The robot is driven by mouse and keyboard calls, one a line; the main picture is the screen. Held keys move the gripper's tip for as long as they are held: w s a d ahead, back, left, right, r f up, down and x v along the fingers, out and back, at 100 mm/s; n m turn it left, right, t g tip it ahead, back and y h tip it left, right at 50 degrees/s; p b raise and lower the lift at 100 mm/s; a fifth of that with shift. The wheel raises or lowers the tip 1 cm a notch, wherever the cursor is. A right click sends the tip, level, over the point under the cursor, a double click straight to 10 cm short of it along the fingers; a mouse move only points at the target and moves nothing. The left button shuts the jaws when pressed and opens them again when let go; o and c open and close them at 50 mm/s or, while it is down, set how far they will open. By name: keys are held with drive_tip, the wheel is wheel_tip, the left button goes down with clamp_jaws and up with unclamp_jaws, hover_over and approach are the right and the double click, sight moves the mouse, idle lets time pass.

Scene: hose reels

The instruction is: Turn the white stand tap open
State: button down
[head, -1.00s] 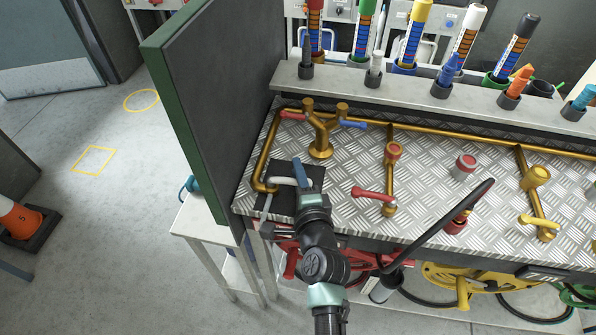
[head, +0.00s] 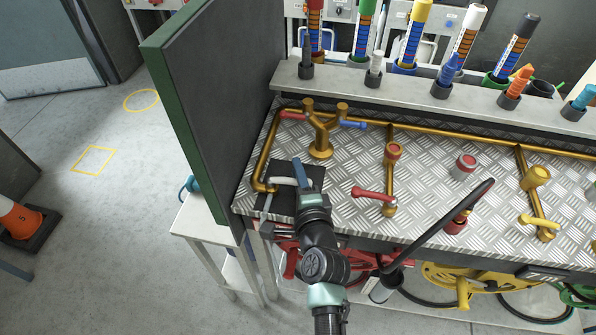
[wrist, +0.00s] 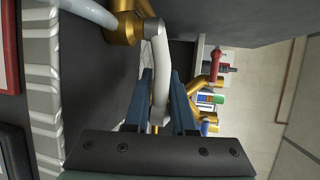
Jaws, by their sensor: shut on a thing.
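The white stand tap's lever (head: 284,181) shows at the left end of the bench, beside the foot of a brass pipe and over a dark square plate (head: 276,202). In the wrist view the white lever (wrist: 159,58) runs from a brass tap body (wrist: 124,27) down between my two blue fingers. My gripper (wrist: 160,95) is shut on this lever; it also shows in the head view (head: 300,176), reaching in from the front. My wrist and fingers hide part of the lever there.
A brass two-way tap with red and blue levers (head: 320,130) stands just behind. A red-handled tap (head: 374,194) is to the right. A tall dark panel (head: 222,95) closes off the left side. A black hose (head: 440,226) arches at right.

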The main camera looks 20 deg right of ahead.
drive_tip(key=shift+f+b, duration=0.2)
drive_tip(key=shift+b, duration=0.3)
drive_tip(key=shift+w+n+b, duration=0.1)
drive_tip(key=shift+n+b, duration=0.2)
drive_tip(key=shift+b, duration=0.15)
drive_tip(key=y+b, duration=0.1)
drive_tip(key=b, duration=0.1)
drive_tip(key=n+y+b, duration=0.1)
drive_tip(key=b, duration=0.1)
drive_tip(key=shift+w+d+f, duration=0.1)
drive_tip(key=shift+w+f, duration=0.05)
drive_tip(key=shift+w, duration=0.2)
drive_tip(key=n+y+b, duration=0.1)
drive_tip(key=b, duration=0.1)
drive_tip(key=w+n+y+b, duration=0.1)
drive_tip(key=y+b, duration=0.1)
drive_tip(key=shift+w+a+r+n+g+y+b, duration=0.15)
drive_tip(key=shift+w+r+n+y+b, duration=0.1)
drive_tip(key=shift+n+y+b, duration=0.45)
drive_tip(key=shift+w+a+r+n+g+y+b, duration=0.15)
drive_tip(key=shift+w+n+y+b, duration=0.1)
drive_tip(key=shift+n+y+b, duration=0.45)
drive_tip(key=c, duration=0.8)
unclamp_jaws()
drive_tip(key=shift+c, duration=0.2)
